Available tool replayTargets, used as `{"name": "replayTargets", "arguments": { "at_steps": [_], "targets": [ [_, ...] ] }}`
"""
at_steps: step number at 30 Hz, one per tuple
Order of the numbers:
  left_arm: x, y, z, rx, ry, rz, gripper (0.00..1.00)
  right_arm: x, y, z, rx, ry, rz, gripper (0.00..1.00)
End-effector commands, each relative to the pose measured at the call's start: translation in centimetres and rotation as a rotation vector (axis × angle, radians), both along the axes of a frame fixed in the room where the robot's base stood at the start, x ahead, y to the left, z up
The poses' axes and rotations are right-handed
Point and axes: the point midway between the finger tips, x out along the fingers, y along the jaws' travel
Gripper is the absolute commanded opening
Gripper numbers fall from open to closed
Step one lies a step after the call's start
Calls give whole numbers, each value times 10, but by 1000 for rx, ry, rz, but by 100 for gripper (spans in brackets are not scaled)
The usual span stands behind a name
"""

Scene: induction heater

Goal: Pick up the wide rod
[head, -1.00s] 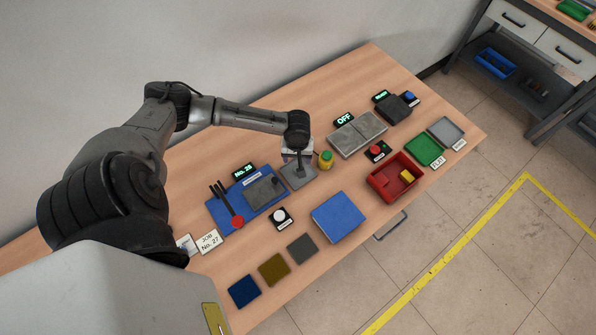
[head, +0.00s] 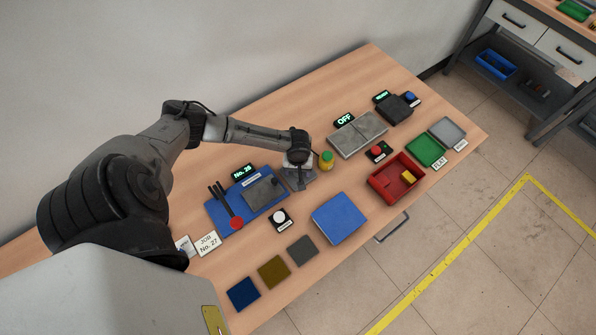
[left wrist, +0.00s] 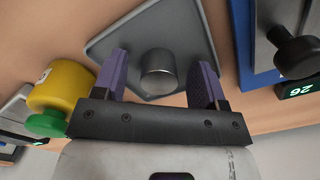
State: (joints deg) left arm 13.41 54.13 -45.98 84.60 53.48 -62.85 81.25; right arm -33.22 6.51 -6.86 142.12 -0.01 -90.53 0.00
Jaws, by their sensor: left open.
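The wide rod (left wrist: 157,72) is a short grey metal cylinder. In the left wrist view it stands on a grey plate (left wrist: 193,28) between the two purple finger pads of my left gripper (left wrist: 160,85). The fingers are open, with a gap visible on each side of the rod. In the head view my left gripper (head: 297,180) is low over the same grey plate (head: 309,173), and it hides the rod. My right gripper is in neither view.
A yellow container with a green top (head: 326,160) stands close beside the plate. A blue board (head: 222,215) with a dark block (head: 265,192) and a black-and-red tool lies on the other side. A blue pad (head: 339,217) and red bin (head: 396,180) are nearer the front edge.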

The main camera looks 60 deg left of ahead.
Motion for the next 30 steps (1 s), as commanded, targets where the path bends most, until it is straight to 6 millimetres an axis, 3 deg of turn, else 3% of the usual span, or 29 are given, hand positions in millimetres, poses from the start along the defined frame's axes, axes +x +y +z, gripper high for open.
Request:
{"name": "replayTargets", "arguments": {
  "at_steps": [6, 24, 30],
  "targets": [
    [0, 0, 0, -1, -1, -1, 66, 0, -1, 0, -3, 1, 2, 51],
    [0, 0, 0, -1, -1, 0, 8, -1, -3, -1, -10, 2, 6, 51],
    [0, 0, 0, 0, -1, 0, 6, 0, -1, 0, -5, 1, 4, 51]
  ]
}}
